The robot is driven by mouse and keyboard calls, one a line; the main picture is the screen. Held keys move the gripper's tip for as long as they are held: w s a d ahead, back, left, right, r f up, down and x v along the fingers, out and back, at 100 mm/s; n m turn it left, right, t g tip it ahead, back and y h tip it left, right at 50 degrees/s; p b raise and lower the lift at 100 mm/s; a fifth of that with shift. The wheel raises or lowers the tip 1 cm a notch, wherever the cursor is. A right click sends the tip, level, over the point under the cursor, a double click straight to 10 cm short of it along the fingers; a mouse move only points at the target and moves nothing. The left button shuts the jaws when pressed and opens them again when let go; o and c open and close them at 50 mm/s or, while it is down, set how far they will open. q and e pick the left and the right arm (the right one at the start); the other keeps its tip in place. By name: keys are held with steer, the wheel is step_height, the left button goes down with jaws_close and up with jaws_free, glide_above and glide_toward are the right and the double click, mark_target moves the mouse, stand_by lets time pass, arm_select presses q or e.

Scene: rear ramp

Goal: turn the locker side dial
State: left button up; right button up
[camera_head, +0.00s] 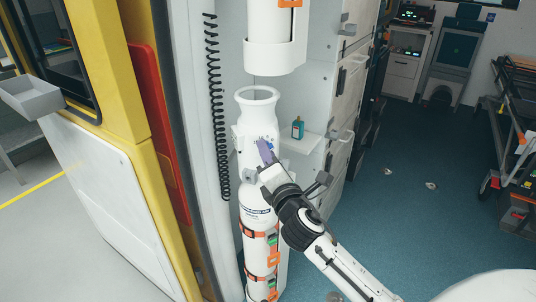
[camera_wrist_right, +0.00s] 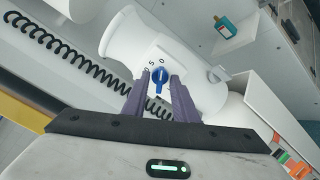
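The dial (camera_wrist_right: 159,76) is a small round blue knob with a white pointer mark, set on a white panel with black figures around it. The panel is on the white housing near the neck of a tall white cylinder (camera_head: 258,209). My right gripper (camera_head: 264,150) reaches up to this panel, its purple fingers largely covering the dial in the head view. In the right wrist view the right gripper (camera_wrist_right: 159,80) is open, with one fingertip on each side of the dial. I cannot tell whether they touch it. My left gripper is not in view.
A small teal bottle (camera_head: 298,128) stands on a white shelf (camera_head: 301,143) right of the cylinder. A black coiled cord (camera_head: 213,110) hangs to the left. Another white cylinder (camera_head: 274,45) is above. Drawers (camera_head: 343,95) are at the right; blue floor (camera_head: 400,225) is open beyond.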

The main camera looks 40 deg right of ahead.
steer(key=b+v, duration=0.1)
steer(key=v, duration=0.9)
steer(key=shift+s, duration=0.2)
steer(key=s+a+f+m+g+y, duration=0.2)
steer(key=s+a+f+m+y, duration=0.15)
steer(key=f, duration=0.65)
steer(key=s+a+f+m+g+y, duration=0.2)
steer(key=a+f+m+g, duration=0.15)
steer(key=f, duration=0.65)
steer(key=s+a+f+m+g+y, duration=0.1)
steer(key=s+a+f+m, duration=0.3)
steer(key=s+f+m, duration=0.1)
steer(key=s+a+f+m+g+y, duration=0.2)
steer(key=s+a+f+m, duration=0.1)
steer(key=s+f+m, duration=0.3)
step_height(320, 180, down, 2)
steer(key=shift+s+a+f, duration=0.2)
steer(key=shift+s+a, duration=0.2)
steer(key=shift+s, duration=0.6)
